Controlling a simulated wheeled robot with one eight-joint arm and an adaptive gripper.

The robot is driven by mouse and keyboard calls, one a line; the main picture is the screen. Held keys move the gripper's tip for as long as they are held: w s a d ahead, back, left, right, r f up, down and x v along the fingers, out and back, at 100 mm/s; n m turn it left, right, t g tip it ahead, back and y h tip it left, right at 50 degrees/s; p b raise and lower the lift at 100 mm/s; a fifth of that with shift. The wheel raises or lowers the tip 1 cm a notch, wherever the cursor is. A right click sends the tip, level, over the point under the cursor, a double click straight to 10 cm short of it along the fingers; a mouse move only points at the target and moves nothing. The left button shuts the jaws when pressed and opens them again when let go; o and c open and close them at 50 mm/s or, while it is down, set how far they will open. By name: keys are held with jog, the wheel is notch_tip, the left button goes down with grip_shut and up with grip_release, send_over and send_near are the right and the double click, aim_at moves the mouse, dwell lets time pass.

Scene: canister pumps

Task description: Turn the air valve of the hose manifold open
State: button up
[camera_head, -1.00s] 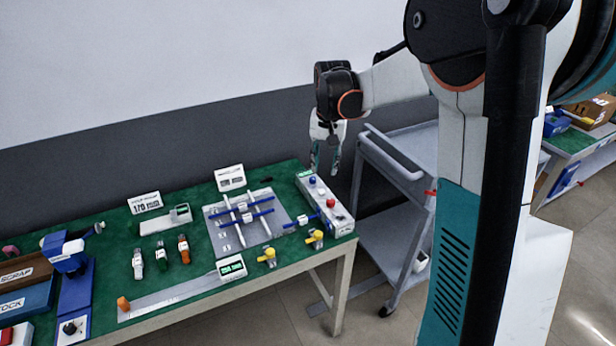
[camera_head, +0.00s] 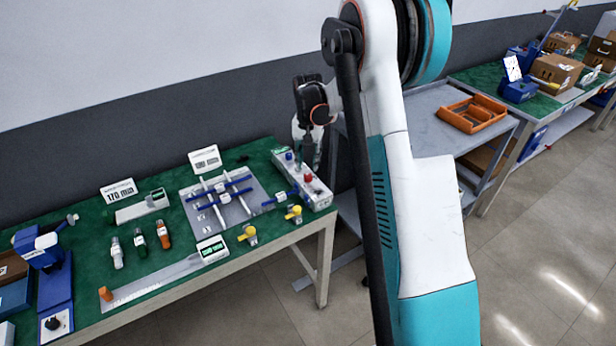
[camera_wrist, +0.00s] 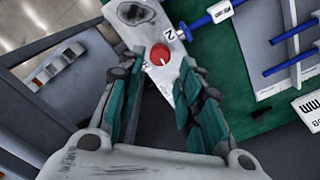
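A long pale box (camera_head: 318,193), which looks like the hose manifold, stands at the right end of the green table. It carries a round red knob (camera_head: 308,178) with a white mark and a blue knob (camera_head: 289,155). A blue fitting with a white tag (camera_wrist: 212,14) joins its side. My gripper (camera_head: 311,164) hangs over the box near the red knob. In the wrist view its two teal-padded fingers (camera_wrist: 160,78) are apart and empty. The red knob (camera_wrist: 160,54) shows between and just past the fingertips. I cannot tell whether they touch it.
A grey plate with blue and white rods (camera_head: 205,222) lies left of the box. Yellow-handled valves (camera_head: 294,212) sit at the front edge. A grey cart (camera_head: 425,105) with an orange tray (camera_head: 472,112) stands right of the table. Small display signs (camera_head: 205,158) stand behind.

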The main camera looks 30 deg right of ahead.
aim_at(308, 175)
notch_tip(308, 175, down, 6)
jog(key=shift+f+b, duration=0.1)
jog(key=shift+b, duration=0.65)
grip_shut()
